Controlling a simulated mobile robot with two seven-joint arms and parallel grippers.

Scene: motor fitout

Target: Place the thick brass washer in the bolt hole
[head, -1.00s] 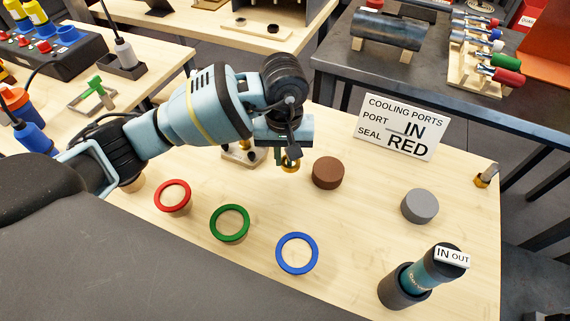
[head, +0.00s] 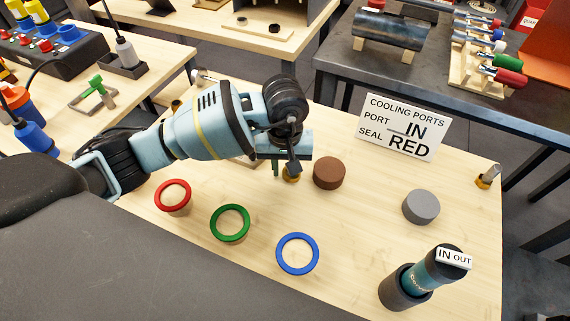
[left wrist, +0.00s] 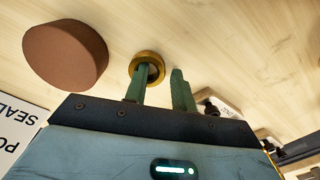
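The thick brass washer (left wrist: 147,68) shows in the left wrist view as a gold ring beyond my fingertips; one finger overlaps its lower part. In the head view the washer (head: 291,174) is partly hidden under my left gripper, left of the brown disc. My left gripper (left wrist: 160,84) has its two green fingers apart, with a bare gap between them. I cannot tell whether a finger is inside the ring or only in front of it. In the head view the left gripper (head: 282,165) is low over the table. No bolt hole shows clearly. My right gripper is not in view.
A brown disc (head: 329,173) stands close right of the gripper; it is large in the wrist view. A grey disc (head: 420,207), red ring (head: 173,195), green ring (head: 230,223), blue ring (head: 297,254), sign (head: 402,128) and teal cylinder (head: 433,272) stand around.

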